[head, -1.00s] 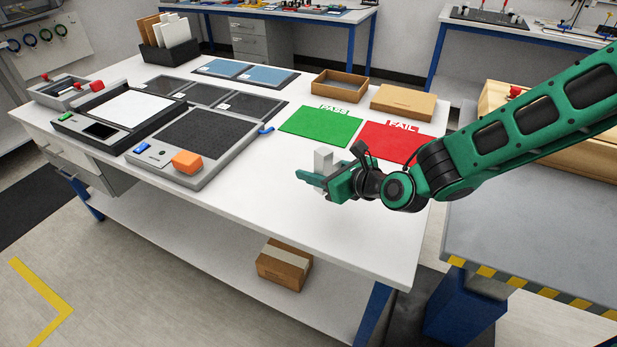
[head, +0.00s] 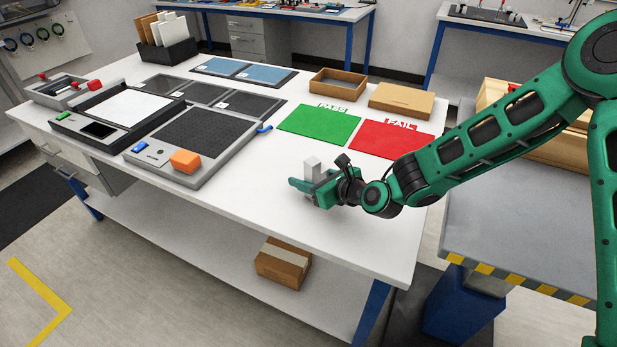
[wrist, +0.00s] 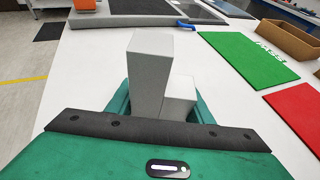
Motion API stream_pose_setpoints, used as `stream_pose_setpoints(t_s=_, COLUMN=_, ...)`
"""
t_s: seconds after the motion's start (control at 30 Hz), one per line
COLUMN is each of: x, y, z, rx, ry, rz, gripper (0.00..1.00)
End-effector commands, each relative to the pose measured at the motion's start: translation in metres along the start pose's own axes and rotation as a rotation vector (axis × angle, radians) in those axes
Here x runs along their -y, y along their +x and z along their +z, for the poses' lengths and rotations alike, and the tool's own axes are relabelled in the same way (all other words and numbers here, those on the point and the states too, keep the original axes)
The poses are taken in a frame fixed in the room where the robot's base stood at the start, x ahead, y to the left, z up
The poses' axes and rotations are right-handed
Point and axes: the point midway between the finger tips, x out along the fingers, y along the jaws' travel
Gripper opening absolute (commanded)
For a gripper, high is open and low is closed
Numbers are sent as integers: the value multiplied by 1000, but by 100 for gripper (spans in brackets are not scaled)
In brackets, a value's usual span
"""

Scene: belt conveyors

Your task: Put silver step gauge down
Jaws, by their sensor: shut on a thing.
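The silver step gauge (head: 312,166) is a light grey stepped block, with one tall column and one lower step. It stands upright between the fingers of my green gripper (head: 310,188), over the front part of the white table (head: 250,205). In the wrist view the gauge (wrist: 151,75) rises between the two green fingers (wrist: 152,103), its lower step on the right. My gripper is shut on it. The gauge's base is hidden, so I cannot tell whether it touches the table.
A green PASS mat (head: 320,130) and a red FAIL mat (head: 391,139) lie behind my gripper. A grey device (head: 190,145) with an orange block (head: 185,161) is to the left. The white tabletop around the gauge is clear.

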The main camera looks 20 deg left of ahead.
Motion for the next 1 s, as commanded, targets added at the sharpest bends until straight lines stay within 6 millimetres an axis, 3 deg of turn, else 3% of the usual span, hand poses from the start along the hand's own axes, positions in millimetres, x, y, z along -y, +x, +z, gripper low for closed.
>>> stream_pose_setpoints(t_s=0.13, x=0, y=1, z=-2, rx=0, ry=1, rz=0, gripper=16)
stream_pose_setpoints(t_s=0.17, x=0, y=1, z=-2, rx=-1, ry=0, rz=0, gripper=54)
stream_pose_setpoints(t_s=0.2, x=0, y=1, z=-2, rx=-1, ry=0, rz=0, gripper=63)
stream_pose_setpoints(t_s=0.23, x=0, y=1, z=-2, rx=-1, ry=0, rz=0, gripper=65)
stream_pose_setpoints(t_s=0.57, x=0, y=0, z=1, rx=0, ry=-1, rz=1, gripper=65)
stream_pose_setpoints(t_s=1.0, x=0, y=-61, z=0, rx=-2, ry=-1, rz=0, gripper=65)
